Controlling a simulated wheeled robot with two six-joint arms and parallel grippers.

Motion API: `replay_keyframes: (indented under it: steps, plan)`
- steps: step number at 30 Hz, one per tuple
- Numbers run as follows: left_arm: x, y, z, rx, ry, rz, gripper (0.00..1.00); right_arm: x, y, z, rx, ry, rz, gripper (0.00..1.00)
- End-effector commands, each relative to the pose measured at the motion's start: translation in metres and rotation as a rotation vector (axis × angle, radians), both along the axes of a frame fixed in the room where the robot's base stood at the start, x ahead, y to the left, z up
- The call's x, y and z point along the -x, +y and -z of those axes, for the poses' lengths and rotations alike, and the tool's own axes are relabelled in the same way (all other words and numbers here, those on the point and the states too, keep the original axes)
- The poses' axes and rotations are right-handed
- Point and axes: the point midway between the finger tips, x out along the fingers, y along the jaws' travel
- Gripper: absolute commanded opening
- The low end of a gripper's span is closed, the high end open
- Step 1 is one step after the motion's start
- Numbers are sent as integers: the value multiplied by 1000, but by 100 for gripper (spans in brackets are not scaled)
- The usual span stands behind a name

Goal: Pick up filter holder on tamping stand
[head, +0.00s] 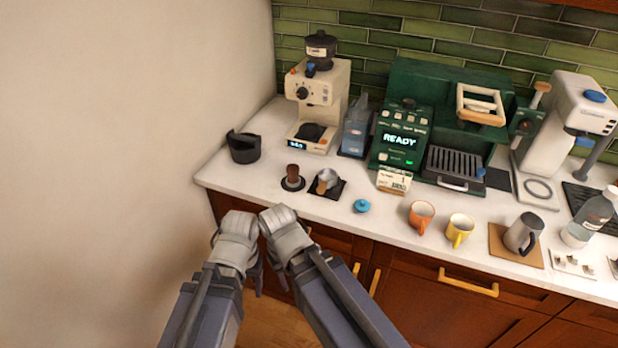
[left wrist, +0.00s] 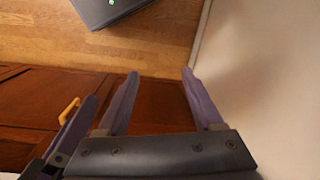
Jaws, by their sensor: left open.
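The filter holder (head: 327,180), a silver basket with a wooden handle, rests on the dark square tamping stand (head: 339,191) near the counter's front edge in the head view. My left gripper (head: 236,236) is in front of the cabinets, left of and nearer than the stand, apart from it. In the left wrist view its two fingers (left wrist: 160,74) are spread with nothing between them. My right gripper (head: 285,235) is close beside it, also short of the counter; its fingers are mostly hidden. The filter holder is not in the left wrist view.
A tamper (head: 292,176) stands just left of the stand, and a black knock bin (head: 244,147) is farther left. The grinder (head: 318,95) is behind. A blue lid (head: 361,206) and an orange mug (head: 421,216) are to the right. The wall is close on the left.

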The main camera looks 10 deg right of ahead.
Motion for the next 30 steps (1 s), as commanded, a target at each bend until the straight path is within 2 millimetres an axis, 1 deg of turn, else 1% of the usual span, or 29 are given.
replay_keyframes:
  steps: [2,3,11,14,23,30]
  plan:
    - [0,0,1,0,0,-1,68,0,0,1,0,0,0,50]
    - [-2,3,7,4,-3,-9,68,0,0,7,0,0,0,50]
    - [-11,15,25,21,-14,-51,68,0,0,24,0,0,0,50]
    - [-16,22,35,29,-21,-74,68,0,0,34,0,0,0,50]
    - [-35,54,77,65,-53,-173,68,0,0,76,0,0,0,50]
    - [-51,88,115,96,-88,-268,68,0,0,114,0,0,0,50]
